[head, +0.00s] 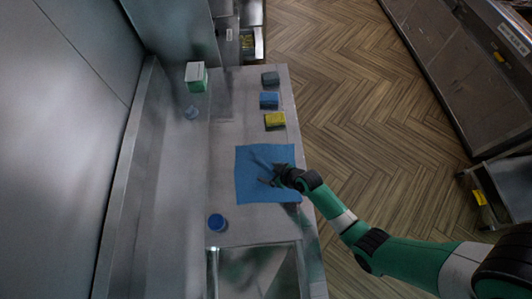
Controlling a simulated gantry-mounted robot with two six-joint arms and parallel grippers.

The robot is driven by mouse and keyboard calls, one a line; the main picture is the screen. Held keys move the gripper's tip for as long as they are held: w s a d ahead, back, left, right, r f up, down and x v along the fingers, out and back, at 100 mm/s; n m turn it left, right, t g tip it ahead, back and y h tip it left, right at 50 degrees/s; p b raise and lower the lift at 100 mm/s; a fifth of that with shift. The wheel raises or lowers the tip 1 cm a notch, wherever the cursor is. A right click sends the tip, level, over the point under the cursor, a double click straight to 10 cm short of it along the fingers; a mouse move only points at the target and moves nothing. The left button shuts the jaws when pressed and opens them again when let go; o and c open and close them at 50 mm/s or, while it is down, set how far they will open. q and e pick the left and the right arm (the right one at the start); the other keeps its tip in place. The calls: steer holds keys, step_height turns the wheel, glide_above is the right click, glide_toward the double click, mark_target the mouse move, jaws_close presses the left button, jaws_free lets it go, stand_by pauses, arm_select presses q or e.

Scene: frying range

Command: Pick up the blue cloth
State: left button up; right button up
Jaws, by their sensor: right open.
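The blue cloth (248,183) lies spread flat on the grey metal counter (235,110), roughly square. My right gripper (267,173) comes in from the right and is over the right half of the cloth. It is open and nothing shows between its fingers. I cannot tell whether the fingertips touch the cloth. My left gripper is not in view.
Along the counter's right edge are a yellow sponge (275,120), a blue sponge (269,101) and a grey sponge (270,79). A green and white box (196,77) stands at the back. A round blue container (217,222) and a sink basin (255,273) are in front.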

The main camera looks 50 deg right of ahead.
steer(key=shift+f, duration=0.15)
jaws_close()
stand_by(0.5)
step_height(320, 180, up, 12)
steer(key=p, duration=0.9)
steer(key=shift+a, duration=0.1)
